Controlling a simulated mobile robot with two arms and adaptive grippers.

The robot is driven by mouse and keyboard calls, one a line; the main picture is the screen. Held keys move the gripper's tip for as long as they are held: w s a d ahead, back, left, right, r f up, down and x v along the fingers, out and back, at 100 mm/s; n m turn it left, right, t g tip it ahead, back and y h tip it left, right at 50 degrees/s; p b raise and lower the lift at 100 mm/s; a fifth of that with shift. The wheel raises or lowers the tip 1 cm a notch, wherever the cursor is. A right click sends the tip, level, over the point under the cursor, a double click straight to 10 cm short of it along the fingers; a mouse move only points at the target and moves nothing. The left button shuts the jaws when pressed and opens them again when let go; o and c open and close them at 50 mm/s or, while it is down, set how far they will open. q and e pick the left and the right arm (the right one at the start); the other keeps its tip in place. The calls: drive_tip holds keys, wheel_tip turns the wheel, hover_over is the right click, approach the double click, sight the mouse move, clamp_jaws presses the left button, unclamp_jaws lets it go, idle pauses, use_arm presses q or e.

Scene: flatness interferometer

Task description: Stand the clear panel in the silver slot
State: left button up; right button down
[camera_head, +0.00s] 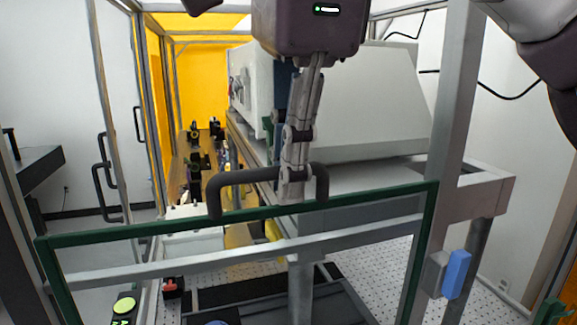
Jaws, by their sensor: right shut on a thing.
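The clear panel (240,215) is a large see-through sheet with a dark green frame, standing roughly upright across the front of the camera_head view. A dark bar handle (230,182) rises from its top edge. My right gripper (293,188) comes down from above and is shut on the middle of this handle. A silver rail (180,263) runs across behind the sheet and shows through it; I cannot tell whether it is the silver slot. The panel's bottom edge is out of the picture. My left gripper is not in view.
A metal-framed enclosure stands behind, with a silver post (452,120) at right and a large white box (360,100) inside. A blue block (457,273) sits by the panel's right edge. A red knob (172,287) and green-lit button (124,305) are low at left.

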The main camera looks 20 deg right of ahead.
sight(289, 230)
drive_tip(key=shift+f, duration=0.1)
drive_tip(key=shift+f+b, duration=2.45)
drive_tip(key=shift+f, duration=0.75)
drive_tip(key=c, duration=2)
unclamp_jaws()
drive_tip(key=shift+r, duration=0.1)
drive_tip(key=shift+o, duration=0.2)
drive_tip(key=shift+s, duration=0.1)
wheel_tip(289, 230, up, 12)
drive_tip(key=s, duration=0.2)
drive_tip(key=shift+s, duration=0.15)
drive_tip(key=shift+d, duration=0.1)
